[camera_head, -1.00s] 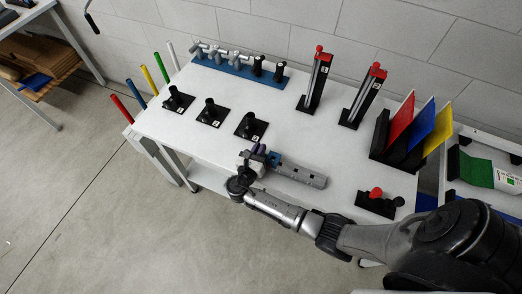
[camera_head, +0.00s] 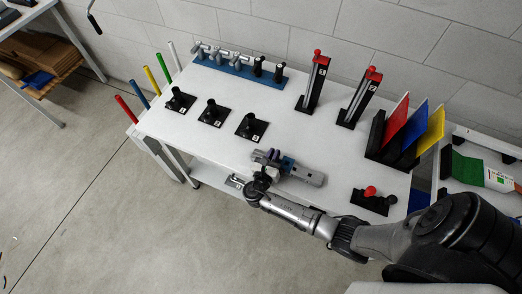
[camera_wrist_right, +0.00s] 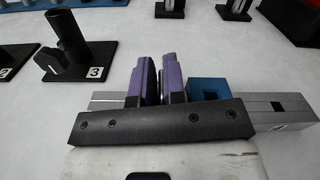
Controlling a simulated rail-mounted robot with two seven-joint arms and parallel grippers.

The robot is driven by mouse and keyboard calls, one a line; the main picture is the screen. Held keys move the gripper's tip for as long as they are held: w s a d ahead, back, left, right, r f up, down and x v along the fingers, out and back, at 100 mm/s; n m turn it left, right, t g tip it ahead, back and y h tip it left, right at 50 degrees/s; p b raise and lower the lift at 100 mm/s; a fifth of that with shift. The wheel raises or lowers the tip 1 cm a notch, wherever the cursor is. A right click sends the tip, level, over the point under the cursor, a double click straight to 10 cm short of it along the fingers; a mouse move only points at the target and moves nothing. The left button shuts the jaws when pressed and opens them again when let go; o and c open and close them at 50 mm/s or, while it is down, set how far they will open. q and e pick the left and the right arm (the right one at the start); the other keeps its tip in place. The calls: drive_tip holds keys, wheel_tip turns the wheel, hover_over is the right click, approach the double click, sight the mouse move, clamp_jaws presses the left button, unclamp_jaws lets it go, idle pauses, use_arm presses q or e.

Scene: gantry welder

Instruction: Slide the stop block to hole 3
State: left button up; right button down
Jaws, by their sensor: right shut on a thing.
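The blue stop block (camera_head: 287,163) sits on a grey rail (camera_head: 312,179) near the table's front edge. In the right wrist view the blue block (camera_wrist_right: 208,88) has a dark square opening on top, and the grey rail (camera_wrist_right: 285,105) runs on past it to the right. My right gripper (camera_head: 270,156) is over the rail, just left of the visible blue part. The rail's holes cannot be counted. My left gripper is not in view.
Several black numbered stands, one marked 3 (camera_wrist_right: 75,55), stand behind the rail. A black base with a red knob (camera_head: 370,191) is to the right. Red-topped posts (camera_head: 317,80) and coloured panels (camera_head: 405,130) stand at the back right. The table's left front is clear.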

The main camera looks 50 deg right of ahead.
sight(282, 161)
drive_tip(key=shift+s+d+p, duration=0.25)
drive_tip(key=shift+s+p, duration=0.1)
drive_tip(key=shift+s, duration=0.25)
drive_tip(key=shift+s+d+p, duration=0.2)
drive_tip(key=shift+s+p, duration=0.15)
drive_tip(key=shift+s, duration=0.25)
drive_tip(key=shift+s+d, duration=0.15)
drive_tip(key=shift+s, duration=0.25)
drive_tip(key=c, duration=1.6)
unclamp_jaws()
drive_tip(key=o, duration=0.8)
drive_tip(key=shift+o, duration=0.2)
